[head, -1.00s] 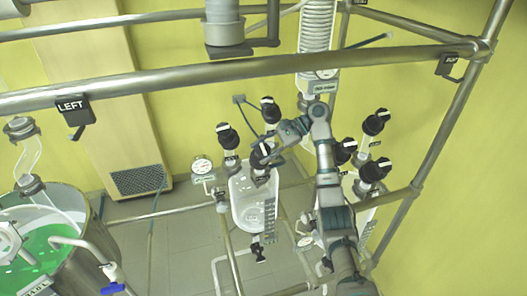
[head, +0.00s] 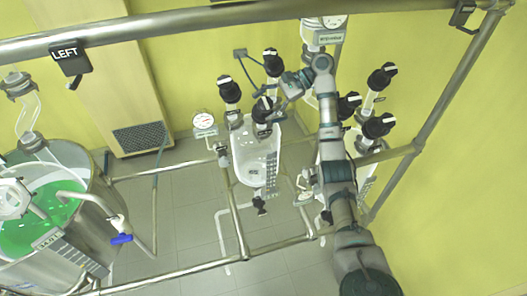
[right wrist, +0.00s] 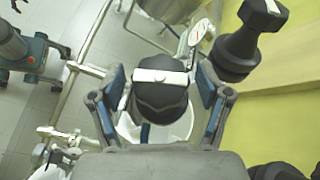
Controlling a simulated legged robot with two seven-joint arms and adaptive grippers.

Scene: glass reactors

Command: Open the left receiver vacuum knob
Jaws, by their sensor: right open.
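The left receiver (head: 246,160) is a clear glass vessel in the middle of the head view, with several black knobs with white bars around its top. A front knob (head: 262,110) is beside my right gripper (head: 277,97), which comes down from the upper right. In the right wrist view, a black knob with a white bar (right wrist: 160,97) sits between the two spread fingers of my right gripper (right wrist: 160,80). The fingers are apart, with gaps at both sides of the knob. Knob labels are too small to read. My left gripper does not show.
Two other knobs, a left one (head: 229,90) and a back one (head: 271,62), stand close by. A pressure gauge (head: 204,121) is left of the receiver. The right receiver's knobs (head: 378,125) are beyond my right arm.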

